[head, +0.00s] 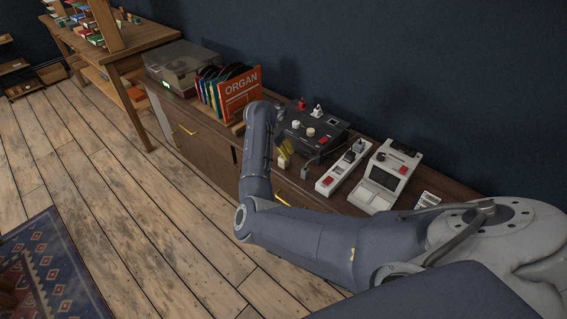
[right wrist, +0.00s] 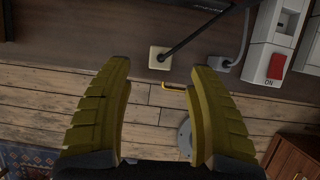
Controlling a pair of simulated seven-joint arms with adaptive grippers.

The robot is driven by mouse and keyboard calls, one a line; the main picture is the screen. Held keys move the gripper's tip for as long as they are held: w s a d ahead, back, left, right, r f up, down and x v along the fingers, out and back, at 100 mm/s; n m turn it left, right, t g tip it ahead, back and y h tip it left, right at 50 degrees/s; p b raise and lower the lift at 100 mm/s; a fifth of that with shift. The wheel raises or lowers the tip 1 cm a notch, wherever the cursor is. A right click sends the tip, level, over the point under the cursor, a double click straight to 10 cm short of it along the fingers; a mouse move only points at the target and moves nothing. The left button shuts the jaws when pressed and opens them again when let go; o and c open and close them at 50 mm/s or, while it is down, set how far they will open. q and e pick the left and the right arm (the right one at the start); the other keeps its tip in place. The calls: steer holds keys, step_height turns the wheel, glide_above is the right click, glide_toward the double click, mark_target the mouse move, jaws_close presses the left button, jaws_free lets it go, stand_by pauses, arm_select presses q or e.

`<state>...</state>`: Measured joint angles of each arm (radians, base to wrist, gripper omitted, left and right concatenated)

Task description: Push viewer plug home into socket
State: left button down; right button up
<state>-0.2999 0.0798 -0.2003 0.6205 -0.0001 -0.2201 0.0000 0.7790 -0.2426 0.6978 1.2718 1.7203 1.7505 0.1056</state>
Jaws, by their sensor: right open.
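My right gripper (right wrist: 162,72) is open and empty, its two yellow fingers spread apart. In the head view its yellow fingers (head: 284,159) show small at the front edge of the cabinet. A cream block (right wrist: 160,57) with a black cable lies beyond the gap between the fingertips, apart from them. A grey plug-like piece (right wrist: 222,63) with a cable lies to its right. I cannot tell which is the viewer plug. The white power strip (head: 342,168) has a red switch (right wrist: 277,66) and dark and light plugs at its far end. The white viewer (head: 384,178) stands beside it.
A dark control box (head: 312,130) with knobs stands behind my right forearm. Records (head: 238,92) and a turntable (head: 182,64) stand further left on the cabinet. The dark wall runs close behind. Wooden floor (head: 170,200) is open in front.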

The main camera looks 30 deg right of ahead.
mark_target(284, 161)
steer(key=shift+x, duration=3.75)
steer(key=shift+s+a+f, duration=0.1)
steer(key=shift+s+a, duration=0.05)
jaws_close()
